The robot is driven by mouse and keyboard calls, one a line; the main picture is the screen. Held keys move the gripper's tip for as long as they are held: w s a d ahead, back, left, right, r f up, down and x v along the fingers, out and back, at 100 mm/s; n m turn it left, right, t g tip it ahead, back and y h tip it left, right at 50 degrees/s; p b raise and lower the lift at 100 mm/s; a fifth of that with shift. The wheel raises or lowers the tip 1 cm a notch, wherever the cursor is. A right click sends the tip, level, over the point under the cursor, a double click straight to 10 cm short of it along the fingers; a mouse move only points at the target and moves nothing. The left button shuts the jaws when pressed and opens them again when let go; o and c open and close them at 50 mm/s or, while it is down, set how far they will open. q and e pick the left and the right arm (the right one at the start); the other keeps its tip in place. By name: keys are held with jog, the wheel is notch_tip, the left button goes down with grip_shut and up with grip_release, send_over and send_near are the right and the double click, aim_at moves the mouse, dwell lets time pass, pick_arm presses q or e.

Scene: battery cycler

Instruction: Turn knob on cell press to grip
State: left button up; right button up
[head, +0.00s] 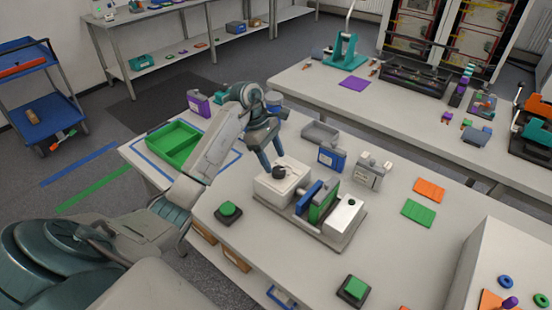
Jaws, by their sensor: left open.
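The cell press (343,219) stands in the middle of the near table. It has a white block at each end, with blue and green plates between them. A black knob (280,172) sits on top of its left white block (268,188). My left gripper (278,162) points down at the knob with its fingers open. Its fingertips are close to the knob; I cannot tell whether they touch it. My right gripper is not in view.
A green tray (190,152) lies at the table's left, with a purple box (198,104) behind it. Behind the press are a grey tray (320,133), a blue box (331,157) and a grey device (371,172). Green buttons (228,210) (354,288) stand in front.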

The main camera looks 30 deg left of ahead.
pick_arm(q)
jog(key=p+v, duration=0.4)
jog(key=v, duration=0.3)
jog(key=shift+r, duration=0.1)
